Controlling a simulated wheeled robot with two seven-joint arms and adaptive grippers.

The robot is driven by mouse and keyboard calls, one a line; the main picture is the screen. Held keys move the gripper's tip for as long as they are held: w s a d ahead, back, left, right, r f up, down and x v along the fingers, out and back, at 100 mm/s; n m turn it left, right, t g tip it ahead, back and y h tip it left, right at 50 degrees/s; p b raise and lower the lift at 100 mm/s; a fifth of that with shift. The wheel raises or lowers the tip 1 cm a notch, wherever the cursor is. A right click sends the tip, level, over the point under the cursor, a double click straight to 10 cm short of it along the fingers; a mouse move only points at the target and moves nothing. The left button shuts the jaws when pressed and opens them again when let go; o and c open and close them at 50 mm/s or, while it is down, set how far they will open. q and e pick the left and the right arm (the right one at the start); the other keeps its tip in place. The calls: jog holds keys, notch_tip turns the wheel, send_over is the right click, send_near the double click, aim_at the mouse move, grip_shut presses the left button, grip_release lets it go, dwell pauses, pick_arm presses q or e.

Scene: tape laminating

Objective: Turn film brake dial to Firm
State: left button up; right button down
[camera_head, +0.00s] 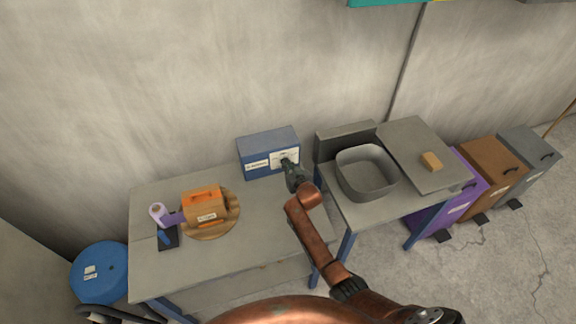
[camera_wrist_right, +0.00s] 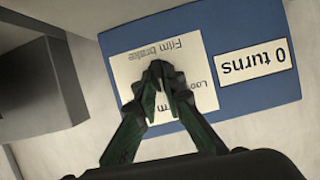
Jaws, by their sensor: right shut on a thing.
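The film brake box (camera_head: 265,145) is a blue box at the back right of the left table, against the wall. Its front has a white dial panel (camera_head: 279,157), which shows upside down in the right wrist view (camera_wrist_right: 190,62) with the words "Film brake". My right gripper (camera_head: 287,163) is at this panel, and its fingers (camera_wrist_right: 158,72) are closed together over the panel's middle. The dial itself is hidden behind the fingers, so its setting cannot be read. A label "0 turns" (camera_wrist_right: 252,60) sits beside the panel. My left gripper is not in view.
An orange machine (camera_head: 203,207) on a round wooden base and a purple-white film roll (camera_head: 158,212) stand on the left table (camera_head: 225,258). A grey basin (camera_head: 365,172) stands on the right table beside a board with a tan block (camera_head: 431,161). Coloured bins line the right.

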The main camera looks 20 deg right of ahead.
dwell(0.3)
jog(key=c, duration=2)
grip_release()
jog(key=shift+s, duration=0.15)
jog(key=v, duration=1.1)
jog(key=shift+s+a+r, duration=0.15)
jog(key=shift+s+r, duration=0.1)
jog(key=shift+s, duration=0.05)
